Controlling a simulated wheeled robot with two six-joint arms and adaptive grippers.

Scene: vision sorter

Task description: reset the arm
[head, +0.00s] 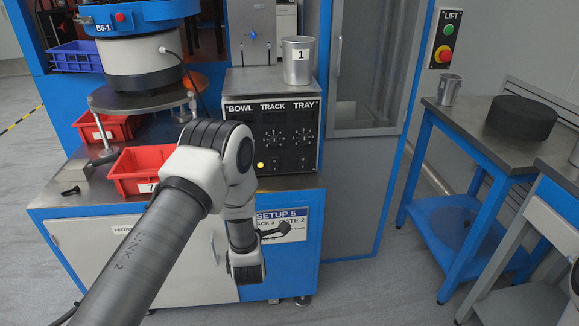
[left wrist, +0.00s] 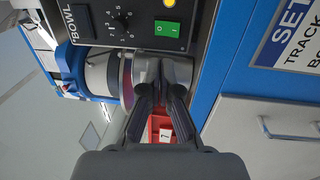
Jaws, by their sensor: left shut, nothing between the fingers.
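My left arm reaches in from the lower left in the head view, in front of the blue machine cabinet. My left gripper (head: 284,229) is low before the cabinet's front, by the SETUP 5 sign (head: 290,215). In the left wrist view its two dark fingers (left wrist: 161,82) are together with nothing between them. My right gripper does not show in either view.
A control box (head: 285,130) carries a metal cup marked 1 (head: 298,62). A red bin (head: 140,160) stands on the cabinet top beside my arm. At the right is a blue-framed table (head: 470,130) with another cup (head: 449,90) and a black disc (head: 521,118).

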